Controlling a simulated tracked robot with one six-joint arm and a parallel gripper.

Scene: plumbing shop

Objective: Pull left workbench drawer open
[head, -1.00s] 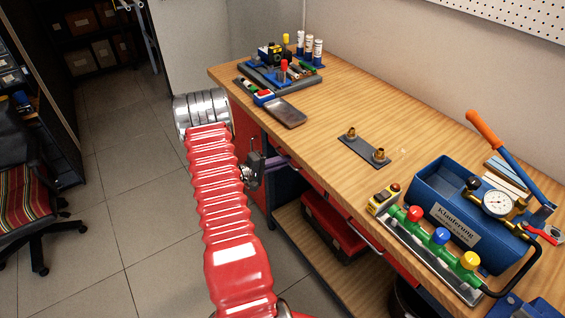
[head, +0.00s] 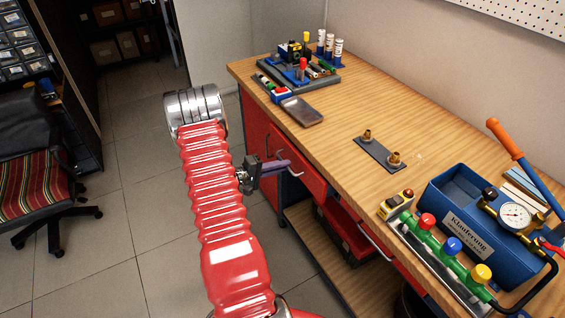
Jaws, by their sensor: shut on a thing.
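The wooden-topped workbench (head: 345,150) runs from the back left to the front right. Its left drawer has a red front (head: 311,176) under the bench's front edge, with a light bar handle (head: 298,174). My gripper (head: 288,167) is at this handle, its purple-grey fingers shut on it. The fingertips and the handle's left part are small and partly hidden, so the exact hold is hard to see. The drawer front appears to stand out somewhat from the bench. My red ribbed arm covers the floor left of it.
A second drawer handle (head: 375,243) sits further right. A red toolbox (head: 345,232) stands on the lower shelf. The blue tool carrier (head: 470,215) and valve manifold (head: 440,243) are near the bench's front edge. An office chair (head: 40,185) stands left; the floor between is clear.

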